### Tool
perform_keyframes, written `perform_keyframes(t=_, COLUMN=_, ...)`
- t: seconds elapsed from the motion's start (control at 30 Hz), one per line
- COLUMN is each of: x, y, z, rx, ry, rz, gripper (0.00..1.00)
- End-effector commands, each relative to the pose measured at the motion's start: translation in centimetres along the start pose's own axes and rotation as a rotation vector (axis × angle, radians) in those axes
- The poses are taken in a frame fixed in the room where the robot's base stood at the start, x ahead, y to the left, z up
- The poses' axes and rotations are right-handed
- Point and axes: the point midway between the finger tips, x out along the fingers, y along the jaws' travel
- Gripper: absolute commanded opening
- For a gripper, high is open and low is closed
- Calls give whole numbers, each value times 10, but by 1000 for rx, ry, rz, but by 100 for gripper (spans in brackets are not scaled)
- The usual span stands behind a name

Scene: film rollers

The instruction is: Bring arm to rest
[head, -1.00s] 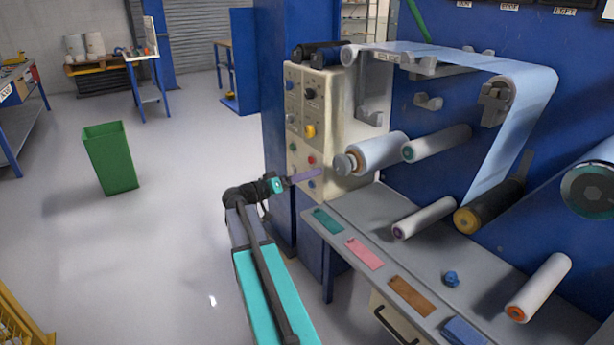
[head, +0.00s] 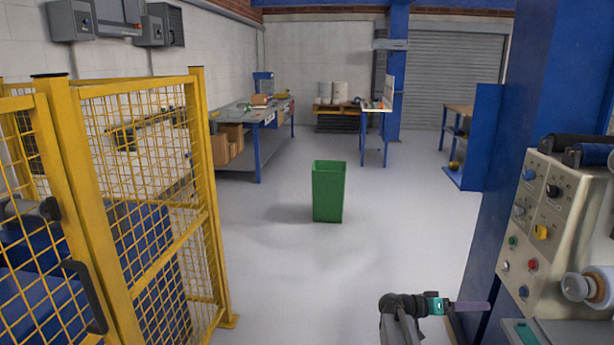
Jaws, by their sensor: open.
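My arm (head: 400,318) shows at the bottom right of the head view, with its dark wrist and teal band (head: 436,304) pointing right. My gripper (head: 478,307) is at its end, a slim purple shape seen side on, close in front of the machine's blue column. It is small here, and the gap between its fingers is hard to make out. I see nothing clearly held in it. Most of the arm below the wrist is out of the picture.
The control panel (head: 528,235) of the film machine and a roller (head: 590,285) stand right of my gripper. A green bin (head: 328,192) stands on open floor (head: 390,240). A yellow mesh fence (head: 150,200) is on the left. Workbenches (head: 250,120) are at the back.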

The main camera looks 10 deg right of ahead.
Motion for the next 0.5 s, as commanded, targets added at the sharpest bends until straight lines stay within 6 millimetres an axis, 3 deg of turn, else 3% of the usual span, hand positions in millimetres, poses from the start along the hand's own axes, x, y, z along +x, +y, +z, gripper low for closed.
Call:
perform_keyframes(t=0.2, x=-48, y=-40, z=70, rx=-105, ry=-72, rz=-121, gripper=80)
perform_keyframes(t=0.5, x=-113, y=-75, z=187, rx=-303, ry=-215, rz=-292, gripper=80)
